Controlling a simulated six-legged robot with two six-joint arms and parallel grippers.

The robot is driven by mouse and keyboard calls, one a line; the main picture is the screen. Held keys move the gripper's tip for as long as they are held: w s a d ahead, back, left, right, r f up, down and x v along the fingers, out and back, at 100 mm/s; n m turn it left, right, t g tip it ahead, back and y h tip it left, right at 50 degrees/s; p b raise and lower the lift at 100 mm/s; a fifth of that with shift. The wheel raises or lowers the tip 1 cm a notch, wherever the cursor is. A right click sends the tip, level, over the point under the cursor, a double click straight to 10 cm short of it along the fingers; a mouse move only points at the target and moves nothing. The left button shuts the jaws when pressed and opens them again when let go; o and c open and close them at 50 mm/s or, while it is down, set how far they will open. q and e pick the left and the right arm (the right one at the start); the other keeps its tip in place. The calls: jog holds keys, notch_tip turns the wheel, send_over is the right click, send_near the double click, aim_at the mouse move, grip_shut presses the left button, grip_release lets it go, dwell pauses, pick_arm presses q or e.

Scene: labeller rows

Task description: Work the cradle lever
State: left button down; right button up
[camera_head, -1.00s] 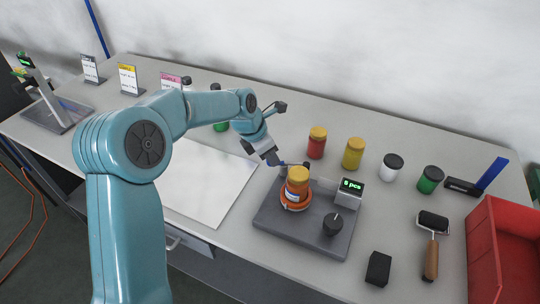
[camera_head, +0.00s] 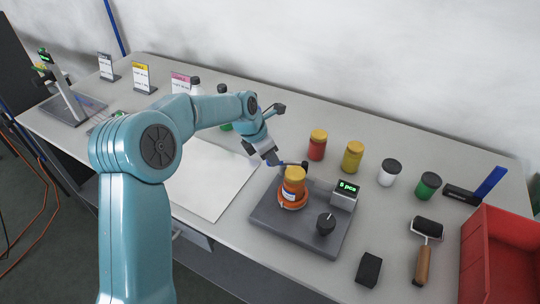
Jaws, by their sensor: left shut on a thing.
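The labelling cradle stands on a dark grey base plate (camera_head: 318,238) in the middle of the bench. My right gripper is out of view.
A display box (camera_head: 345,195) with green text and a black dial (camera_head: 326,223) sit on the base plate. Red, yellow, white and green jars stand behind and right. A roller (camera_head: 426,235), black block (camera_head: 369,269) and red bin (camera_head: 500,255) lie right. A white sheet (camera_head: 210,180) lies left.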

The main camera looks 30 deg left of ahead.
pick_arm(q)
jog(key=shift+w+r, duration=0.15)
jog(key=shift+r, duration=0.05)
jog(key=c, duration=1.1)
grip_release()
jog(key=shift+d+f, duration=0.1)
jog(key=v, duration=1.6)
